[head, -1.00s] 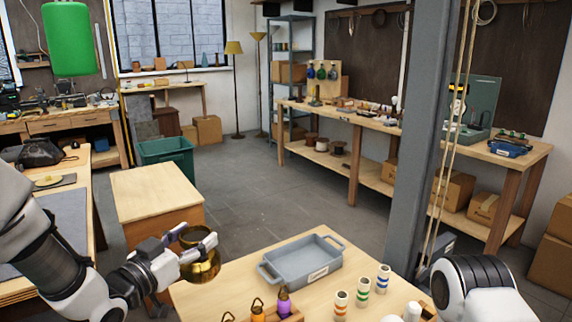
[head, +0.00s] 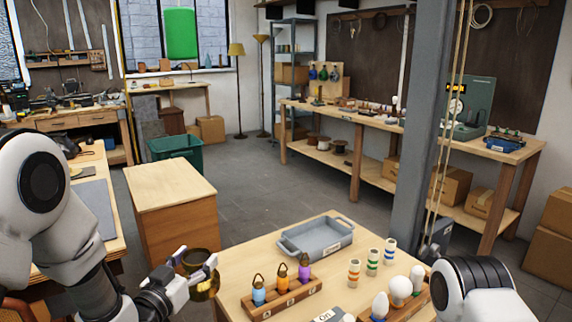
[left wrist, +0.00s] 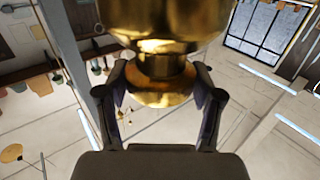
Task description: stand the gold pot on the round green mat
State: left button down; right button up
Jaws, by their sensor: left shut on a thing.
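The gold pot (head: 204,291) is in my left gripper (head: 195,261), low in the head view, beside the left edge of the near table. In the left wrist view, the pot (left wrist: 165,25) fills the top middle, with the two fingers closed on either side of its narrow neck and flared end. I cannot make out the round green mat in the head view; my left arm covers part of the left bench (head: 96,205). My right gripper is out of view; only part of my right arm shows at the bottom right.
The near table holds a grey tray (head: 318,238), a wooden rack (head: 284,297) of colored lamps, striped cylinders (head: 372,262) and white bulbs (head: 398,290). A wooden cabinet (head: 178,225) stands behind my left gripper. A grey post (head: 420,150) rises at the right. A green cylinder (head: 181,35) hangs at the back.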

aim_at(196, 296)
pick_arm(q)
jog(key=f+y, duration=0.1)
jog(key=f, duration=0.2)
jog(key=f+n+y, duration=0.1)
jog(key=f, duration=0.2)
jog(key=a+f+b, duration=0.1)
jog(key=f, duration=0.2)
jog(key=shift+s+f+n+t+y, duration=0.3)
jog(key=shift+s+f+n+y, duration=0.05)
jog(key=shift+s+n+y, duration=0.05)
notch_tip(196, 296, down, 10)
jog(key=s+r+n+y+b, duration=0.1)
jog(key=s+n+y, duration=0.1)
jog(key=shift+y, duration=0.4)
jog(key=s, duration=0.2)
jog(key=s+r, duration=0.1)
jog(key=s, duration=0.2)
